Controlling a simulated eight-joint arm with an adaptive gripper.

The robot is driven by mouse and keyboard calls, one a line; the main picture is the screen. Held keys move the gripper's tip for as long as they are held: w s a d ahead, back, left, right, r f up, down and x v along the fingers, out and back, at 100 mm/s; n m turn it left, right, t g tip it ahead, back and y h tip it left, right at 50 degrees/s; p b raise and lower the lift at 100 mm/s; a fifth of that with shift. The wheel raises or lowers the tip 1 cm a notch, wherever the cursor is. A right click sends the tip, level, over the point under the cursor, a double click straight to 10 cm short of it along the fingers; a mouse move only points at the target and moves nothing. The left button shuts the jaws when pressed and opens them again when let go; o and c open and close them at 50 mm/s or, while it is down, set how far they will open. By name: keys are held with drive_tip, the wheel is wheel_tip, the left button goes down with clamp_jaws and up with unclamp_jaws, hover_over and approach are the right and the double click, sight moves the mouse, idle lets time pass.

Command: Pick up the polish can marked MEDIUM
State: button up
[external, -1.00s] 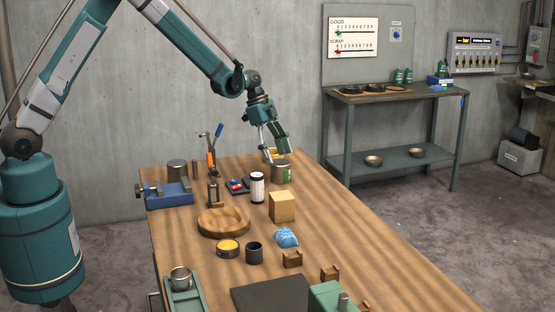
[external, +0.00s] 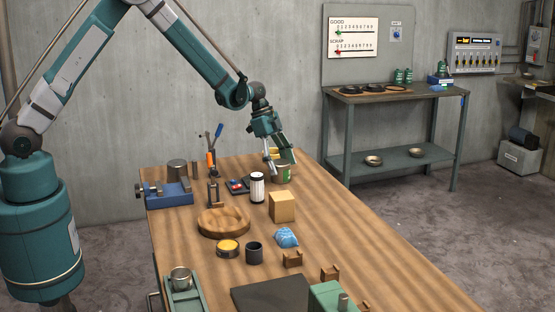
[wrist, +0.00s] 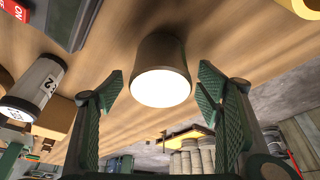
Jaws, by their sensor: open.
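A metal can with a green label (external: 281,174) stands upright near the far end of the wooden table; I cannot read its marking. In the wrist view the can (wrist: 161,55) shows a grey-brown side and a bright white end, centred between my fingers. My gripper (external: 281,162) is open at the top of this can, with one finger towards each side. In the wrist view my gripper's green pads (wrist: 160,84) stand apart with nothing clamped; I cannot tell whether they touch the can. A yellow-topped thing (external: 273,151) is partly hidden behind my gripper.
A round wooden board (external: 223,223), a blue vise (external: 170,195) and a blue lump (external: 287,238) are also on the table (external: 370,260).

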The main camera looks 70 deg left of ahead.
drive_tip(key=c, duration=1.2)
drive_tip(key=shift+o, duration=0.2)
drive_tip(key=shift+r, duration=0.15)
drive_tip(key=shift+r+b, duration=0.3)
drive_tip(key=shift+r, duration=4.6)
